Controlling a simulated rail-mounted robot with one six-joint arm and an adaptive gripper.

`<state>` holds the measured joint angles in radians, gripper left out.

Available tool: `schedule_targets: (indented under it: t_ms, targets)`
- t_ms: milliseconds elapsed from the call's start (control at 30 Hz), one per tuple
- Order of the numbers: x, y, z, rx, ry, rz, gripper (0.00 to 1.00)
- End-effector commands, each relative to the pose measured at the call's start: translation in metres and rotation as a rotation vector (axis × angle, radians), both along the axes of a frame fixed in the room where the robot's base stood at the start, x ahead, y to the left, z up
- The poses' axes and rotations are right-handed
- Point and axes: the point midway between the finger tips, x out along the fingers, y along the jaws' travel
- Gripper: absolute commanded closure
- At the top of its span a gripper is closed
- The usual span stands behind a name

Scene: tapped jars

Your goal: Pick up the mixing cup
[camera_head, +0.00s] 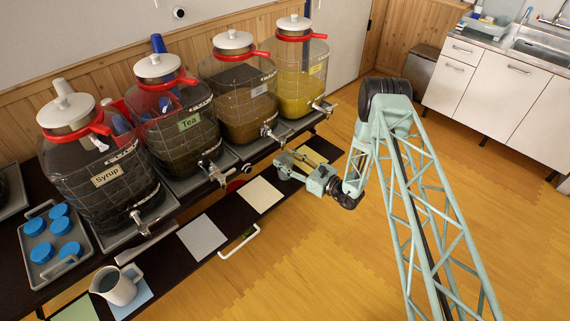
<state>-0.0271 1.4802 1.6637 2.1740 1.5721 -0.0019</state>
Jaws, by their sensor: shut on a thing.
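My gripper (286,164) is at the front edge of the dark bench, below the yellow jar and to the right of the tea jar's tap. Its fingers are shut on a small greyish, clear-looking thing (286,174), which seems to be the mixing cup. The fingers hide much of it, and I cannot tell whether it touches the bench. A white jug (117,288) with a handle and dark contents stands at the lower left, apart from my gripper.
Several tapped jars stand in a row: syrup (105,180), tea (182,130), a brown one (240,95) and a yellow one (298,80). Their taps jut forward. A tray (84,262) holds blue lids. Pale mats (202,237) lie on the bench. The floor at right is clear.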

Motion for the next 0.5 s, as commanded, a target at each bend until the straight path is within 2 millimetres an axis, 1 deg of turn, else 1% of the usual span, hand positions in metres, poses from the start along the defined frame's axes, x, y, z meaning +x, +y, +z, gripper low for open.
schedule_targets:
  t_ms: [267, 500]
  targets:
    - [0.0, 0.0, 0.009, 0.0, -0.001, 0.0, 0.77]
    - [0.001, 0.0, 0.028, 0.0, -0.001, 0.0, 0.77]
